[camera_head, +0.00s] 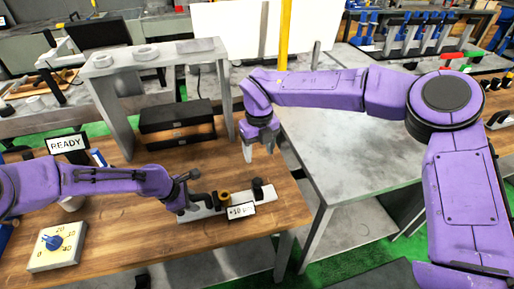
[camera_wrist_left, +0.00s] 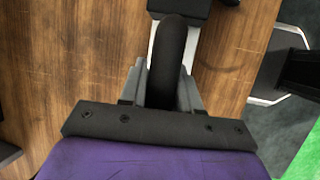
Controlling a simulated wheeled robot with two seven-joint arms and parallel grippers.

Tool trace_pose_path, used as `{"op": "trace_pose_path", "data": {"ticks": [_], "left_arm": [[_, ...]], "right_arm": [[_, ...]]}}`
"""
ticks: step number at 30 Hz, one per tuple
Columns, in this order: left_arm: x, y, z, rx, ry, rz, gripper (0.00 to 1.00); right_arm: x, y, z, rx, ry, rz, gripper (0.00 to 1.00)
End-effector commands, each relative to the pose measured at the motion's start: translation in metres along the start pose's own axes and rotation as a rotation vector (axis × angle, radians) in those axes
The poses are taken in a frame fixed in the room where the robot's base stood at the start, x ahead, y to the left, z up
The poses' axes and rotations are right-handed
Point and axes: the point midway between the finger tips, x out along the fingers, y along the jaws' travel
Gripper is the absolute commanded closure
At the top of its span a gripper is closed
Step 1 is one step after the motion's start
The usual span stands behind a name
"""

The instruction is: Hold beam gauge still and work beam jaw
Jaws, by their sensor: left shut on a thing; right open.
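The beam gauge (camera_head: 237,195) is a pale bar on the wooden table's front right part. It carries a black curved handle at its left, a yellow-and-black knob (camera_head: 225,197), a dark block (camera_head: 258,188) near its right end and a label reading about "-10". My left gripper (camera_head: 190,202) is shut on the black handle at the bar's left end. The left wrist view shows the handle (camera_wrist_left: 171,50) between the grey fingers (camera_wrist_left: 162,90). My right gripper (camera_head: 259,150) is open and empty, pointing down above and behind the bar's right end. Which part is the jaw is unclear.
A dial box (camera_head: 57,243) with a blue knob and a READY sign (camera_head: 68,143) stand at the left. A grey stand (camera_head: 105,95) with black boxes (camera_head: 175,125) beneath it is behind. A grey metal table (camera_head: 345,150) adjoins at right. Bare wood lies in front of the bar.

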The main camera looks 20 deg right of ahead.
Motion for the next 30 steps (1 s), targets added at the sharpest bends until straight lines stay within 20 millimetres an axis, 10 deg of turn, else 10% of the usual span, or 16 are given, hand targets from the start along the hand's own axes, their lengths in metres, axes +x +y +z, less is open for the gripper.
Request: {"op": "trace_pose_path", "data": {"ticks": [1,2,4,14,30], "left_arm": [[0.000,0.001,0.001,0.000,-0.002,0.001,1.00],[0.000,0.001,0.001,0.000,-0.002,0.001,0.62],[0.000,0.001,0.001,0.000,-0.002,0.001,0.39],[-0.004,0.001,0.001,0.000,-0.001,0.002,0.38],[-0.114,0.001,0.001,0.001,0.000,0.002,0.38]], "right_arm": [[0.000,0.000,0.000,0.000,0.000,0.000,0.37],[0.000,0.000,0.000,0.000,0.000,0.000,0.37],[0.000,0.000,0.000,0.000,0.000,0.000,0.37],[0.000,0.000,0.000,0.000,0.000,0.000,0.37],[0.001,0.000,0.000,0.000,0.000,0.000,0.37]]}}
